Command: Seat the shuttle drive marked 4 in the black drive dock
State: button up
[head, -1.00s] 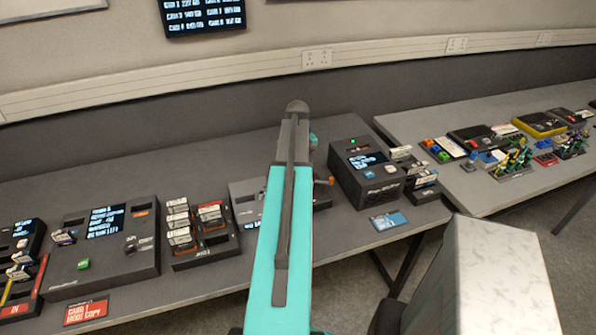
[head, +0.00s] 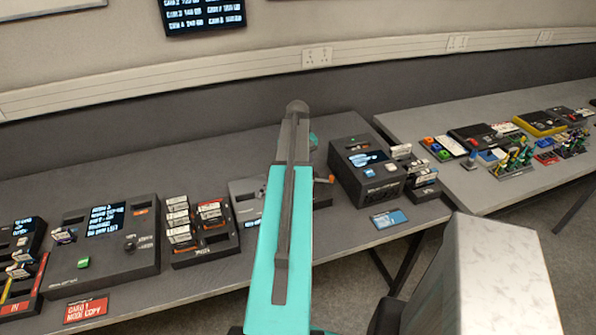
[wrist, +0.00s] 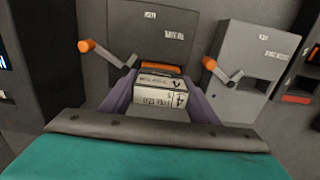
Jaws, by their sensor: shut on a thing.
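In the wrist view my gripper (wrist: 160,100) is shut on a shuttle drive (wrist: 158,98), a white-labelled block marked 4 with an orange strip at its far end. The drive lies against the front of the dark drive dock (wrist: 150,30). I cannot tell how far, if at all, it is inside. An orange-handled lever (wrist: 108,54) is on the dock, left of the drive. In the head view my teal arm hides the gripper, the drive and most of the dock; an orange lever handle (head: 330,179) shows right of the arm.
A light grey dock (wrist: 250,65) with its own orange-handled lever (wrist: 212,66) stands close on the right in the wrist view. In the head view, a card rack (head: 205,240), a console (head: 100,245) and a dark box with a screen (head: 365,170) line the table.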

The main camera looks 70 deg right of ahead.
jog(key=shift+f, duration=0.55)
dwell(0.5)
jog(key=o, duration=1.7)
jog(key=shift+r, duration=0.1)
jog(key=shift+r+p, duration=2)
jog(key=shift+r, duration=1.65)
